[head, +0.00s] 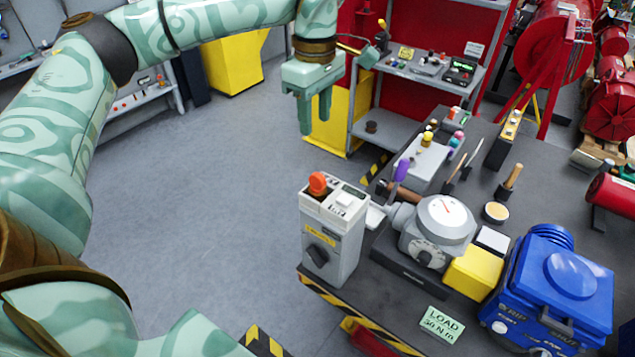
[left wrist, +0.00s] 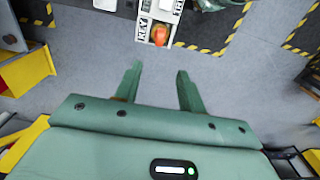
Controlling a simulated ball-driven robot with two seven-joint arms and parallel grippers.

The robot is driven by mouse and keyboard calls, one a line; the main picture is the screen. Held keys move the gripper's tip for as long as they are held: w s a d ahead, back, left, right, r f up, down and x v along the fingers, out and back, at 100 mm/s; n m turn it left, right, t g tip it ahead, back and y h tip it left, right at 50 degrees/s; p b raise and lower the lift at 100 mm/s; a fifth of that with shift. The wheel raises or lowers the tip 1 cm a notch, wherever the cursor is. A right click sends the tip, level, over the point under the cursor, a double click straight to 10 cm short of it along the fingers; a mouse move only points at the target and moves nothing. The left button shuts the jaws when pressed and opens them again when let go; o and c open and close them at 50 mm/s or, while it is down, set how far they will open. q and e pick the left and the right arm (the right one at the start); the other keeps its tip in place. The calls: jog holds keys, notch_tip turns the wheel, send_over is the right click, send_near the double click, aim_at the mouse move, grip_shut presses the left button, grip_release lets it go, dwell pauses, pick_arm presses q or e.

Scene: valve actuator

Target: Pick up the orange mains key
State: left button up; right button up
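The orange mains key (head: 317,183) sits on top of a light grey control box (head: 345,232) at the near left corner of the workbench. In the left wrist view the orange key (left wrist: 160,35) shows beyond the fingertips, next to a label reading KEY. My left gripper (head: 315,115) hangs above and behind the box, fingers pointing down. It is open and empty, with a clear gap between its fingers (left wrist: 156,80), and does not touch the key. My right gripper is not in view.
A grey gauge unit (head: 437,230), a yellow block (head: 474,272) and a blue machine (head: 553,290) stand right of the box. A purple-handled tool (head: 401,171) rises behind it. A shelf rack (head: 425,72) stands farther back. The floor left of the bench is clear.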

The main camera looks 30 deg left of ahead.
aim_at(317, 175)
pick_arm(q)
jog(key=f, duration=1.5)
jog(key=shift+d, duration=0.2)
grip_shut()
